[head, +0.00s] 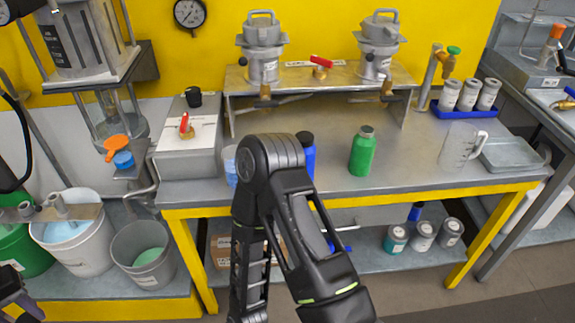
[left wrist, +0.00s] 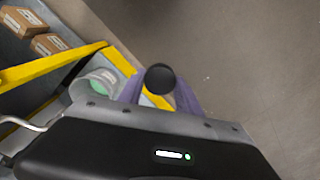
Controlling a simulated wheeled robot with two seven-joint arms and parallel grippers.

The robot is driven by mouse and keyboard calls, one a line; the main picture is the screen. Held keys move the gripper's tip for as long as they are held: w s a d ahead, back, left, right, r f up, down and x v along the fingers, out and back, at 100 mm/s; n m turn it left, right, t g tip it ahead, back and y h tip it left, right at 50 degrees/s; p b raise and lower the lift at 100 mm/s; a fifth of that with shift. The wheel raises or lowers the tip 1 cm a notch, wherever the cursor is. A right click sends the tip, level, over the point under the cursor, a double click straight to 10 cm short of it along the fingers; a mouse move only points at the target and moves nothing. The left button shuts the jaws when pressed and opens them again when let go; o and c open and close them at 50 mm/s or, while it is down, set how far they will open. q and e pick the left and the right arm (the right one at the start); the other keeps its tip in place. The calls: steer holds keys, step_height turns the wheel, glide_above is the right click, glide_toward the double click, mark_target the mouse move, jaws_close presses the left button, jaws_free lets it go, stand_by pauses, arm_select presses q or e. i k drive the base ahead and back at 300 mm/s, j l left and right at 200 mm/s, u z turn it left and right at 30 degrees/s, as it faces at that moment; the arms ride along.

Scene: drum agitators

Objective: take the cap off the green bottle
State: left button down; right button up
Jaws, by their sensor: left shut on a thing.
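The green bottle (head: 362,153) stands upright on the grey bench top. Its narrow top shows a greenish-grey neck, with no black cap visible on it. My left gripper (left wrist: 160,92) has purple fingers shut on a round black cap (left wrist: 161,78), seen end-on between the fingertips in the left wrist view. That gripper is only partly visible at the lower left edge of the head view, well away from the bottle. My right gripper is not in view.
A blue bottle (head: 308,157) with a black cap is partly hidden behind my arm. A clear jug (head: 459,147) and a tray (head: 512,154) stand to the right.

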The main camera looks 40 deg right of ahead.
mark_target(364, 143)
steer(key=z, duration=3.05)
